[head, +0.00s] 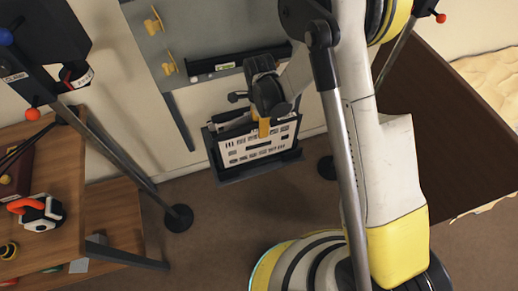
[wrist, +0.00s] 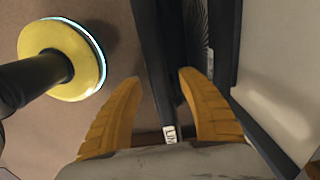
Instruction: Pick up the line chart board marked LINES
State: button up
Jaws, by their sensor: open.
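The board marked LINES shows edge-on in the wrist view as a dark strip (wrist: 157,62), with a white label (wrist: 170,133) partly readable as "LIN". Its strip runs between the two yellow fingers of my gripper (wrist: 160,80). The fingers are open on either side of it, with no clear contact. In the head view, a white-faced board with rows of dark marks (head: 258,150) stands in a dark rack (head: 262,170) low at the wall; it appears to be the same board. My gripper (head: 264,128) is at its top edge, partly hiding it.
Behind the board, to the right in the wrist view, stands another dark panel (wrist: 218,45) with a small label. A grey wall panel (head: 160,50) with yellow hooks is above the rack. A wooden table (head: 60,180) is at left. The floor (head: 215,215) in front is clear.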

grip_shut()
dwell(0.3)
